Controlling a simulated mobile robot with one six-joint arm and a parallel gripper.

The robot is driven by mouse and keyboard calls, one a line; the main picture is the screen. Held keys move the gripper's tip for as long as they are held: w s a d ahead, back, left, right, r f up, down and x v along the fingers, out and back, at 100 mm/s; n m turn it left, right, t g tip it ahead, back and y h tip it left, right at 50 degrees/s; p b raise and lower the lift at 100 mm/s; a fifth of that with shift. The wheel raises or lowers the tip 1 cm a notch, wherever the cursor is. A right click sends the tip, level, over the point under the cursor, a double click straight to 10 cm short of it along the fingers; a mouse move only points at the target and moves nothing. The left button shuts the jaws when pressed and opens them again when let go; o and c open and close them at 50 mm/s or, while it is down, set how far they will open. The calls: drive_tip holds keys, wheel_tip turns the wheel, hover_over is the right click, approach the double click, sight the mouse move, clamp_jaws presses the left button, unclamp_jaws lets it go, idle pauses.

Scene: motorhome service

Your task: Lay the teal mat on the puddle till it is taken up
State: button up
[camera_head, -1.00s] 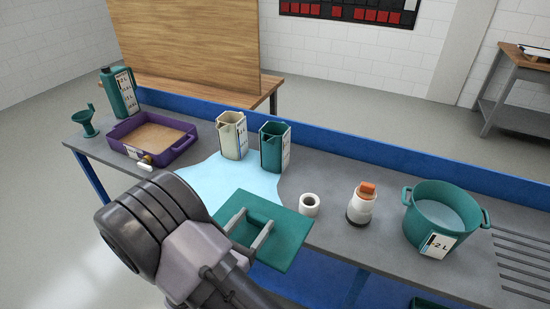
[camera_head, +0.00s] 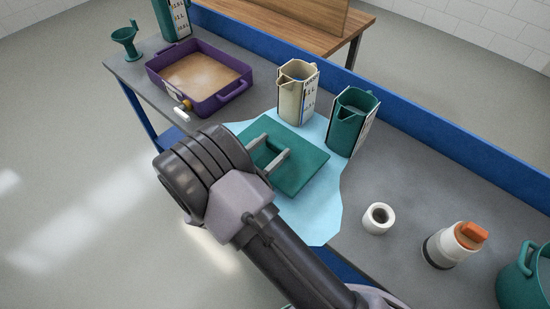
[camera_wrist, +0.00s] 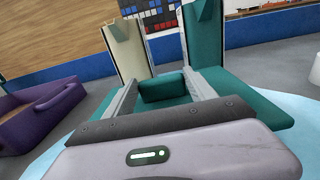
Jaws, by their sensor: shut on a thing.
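The teal mat (camera_head: 304,172) is a flat square pad with a raised block between my gripper's fingers. My gripper (camera_head: 272,157) is shut on this block, and in the wrist view the fingers (camera_wrist: 163,90) stand on either side of it. The mat is over the light blue puddle (camera_head: 322,213), which shows around it on the grey bench. I cannot tell whether the mat touches the puddle or hangs just above it. The puddle also shows at the edges of the wrist view (camera_wrist: 298,106).
A cream jug (camera_head: 295,97) and a teal jug (camera_head: 347,125) stand at the puddle's back edge, close to the mat. A purple tray (camera_head: 212,103) is to the left. A white roll (camera_head: 377,219) and an orange-capped bottle (camera_head: 447,247) stand to the right.

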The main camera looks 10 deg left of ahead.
sight(271, 155)
drive_tip(key=shift+f+b, duration=0.7)
drive_tip(key=shift+f, duration=1.4)
drive_tip(key=o, duration=1.9)
drive_tip(key=shift+w, duration=0.1)
drive_tip(key=shift+c, duration=0.2)
